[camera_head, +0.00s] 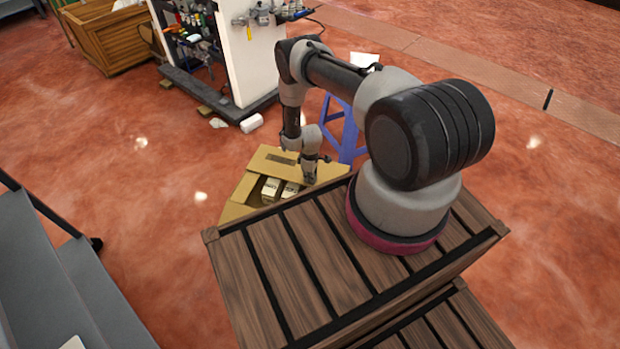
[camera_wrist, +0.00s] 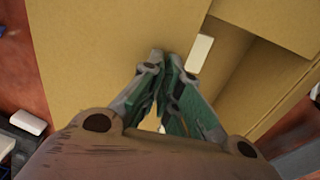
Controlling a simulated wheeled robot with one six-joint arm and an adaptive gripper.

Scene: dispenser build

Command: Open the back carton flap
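The cardboard carton (camera_head: 240,199) sits behind the wooden crate, with its top at least partly open. A back flap (camera_head: 278,158) with a dark printed mark spreads along its far edge. My gripper (camera_head: 309,178) is low over the carton's right side. In the wrist view my gripper (camera_wrist: 166,60) has its fingertips together, with nothing visible between them. The tips are over a broad cardboard panel (camera_wrist: 95,50), close to its edge; I cannot tell if they touch it. White packages (camera_head: 270,188) lie inside, and one white piece (camera_wrist: 200,52) shows beside the fingertips.
A slatted wooden crate (camera_head: 285,262) fills the near side. A blue stool (camera_head: 349,135) stands just behind the carton. A tool panel (camera_head: 250,60) stands further back. Grey steps (camera_head: 75,285) are at left. Red floor (camera_head: 150,180) is clear between them.

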